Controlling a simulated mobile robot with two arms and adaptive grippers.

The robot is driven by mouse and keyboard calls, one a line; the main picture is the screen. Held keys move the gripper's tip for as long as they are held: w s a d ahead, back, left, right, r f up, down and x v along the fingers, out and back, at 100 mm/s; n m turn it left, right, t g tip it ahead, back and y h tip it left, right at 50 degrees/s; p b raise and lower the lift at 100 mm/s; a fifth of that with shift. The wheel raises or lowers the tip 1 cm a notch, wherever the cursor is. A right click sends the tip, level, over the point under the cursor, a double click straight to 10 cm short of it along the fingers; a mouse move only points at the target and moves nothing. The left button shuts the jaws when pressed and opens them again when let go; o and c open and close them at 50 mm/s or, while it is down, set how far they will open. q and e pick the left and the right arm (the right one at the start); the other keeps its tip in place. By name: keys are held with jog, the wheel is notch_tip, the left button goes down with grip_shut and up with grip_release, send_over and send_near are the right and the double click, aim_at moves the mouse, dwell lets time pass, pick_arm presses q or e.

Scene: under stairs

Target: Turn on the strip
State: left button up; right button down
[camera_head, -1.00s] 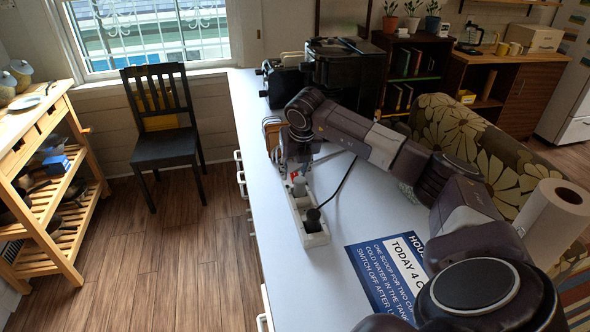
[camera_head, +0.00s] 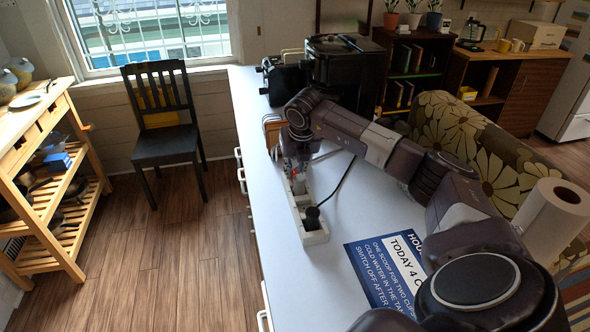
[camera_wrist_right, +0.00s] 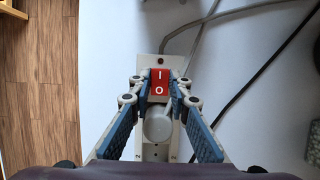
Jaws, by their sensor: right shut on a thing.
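The white power strip (camera_head: 315,238) lies lengthwise on the pale counter. Its red rocker switch (camera_wrist_right: 159,83), marked I and O, is at the far end. I cannot tell which side is pressed down. My right gripper (camera_head: 297,180) is over that end of the strip, pointing down. In the wrist view its fingertips (camera_wrist_right: 158,85) close in on both sides of the red switch, shut on it. A round white plug (camera_wrist_right: 157,127) sits between the blue-sided fingers, nearer the palm. My left gripper is not in view.
A black plug (camera_head: 312,213) with a dark cord sits in the strip's near part. A blue notice (camera_head: 385,268) lies to the right. Black appliances (camera_head: 340,75) stand at the counter's far end. A paper towel roll (camera_head: 556,225) stands at right.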

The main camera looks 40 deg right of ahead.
aim_at(294, 173)
jog(key=shift+w+r+g+p, duration=0.2)
jog(key=shift+r+g+p, duration=0.15)
jog(key=shift+p, duration=0.3)
jog(key=shift+w+d+f+g+y+p, duration=0.1)
jog(key=shift+d+f+g+y+p, duration=0.05)
jog(key=shift+g+y+p, duration=0.3)
jog(key=shift+w+f+g+y, duration=0.15)
jog(key=shift+g+y, duration=0.2)
jog(key=shift+g, duration=0.25)
jog(key=c, duration=1.8)
grip_release()
jog(key=shift+d, duration=0.1)
notch_tip(294, 173, up, 12)
jog(key=shift+s, duration=0.2)
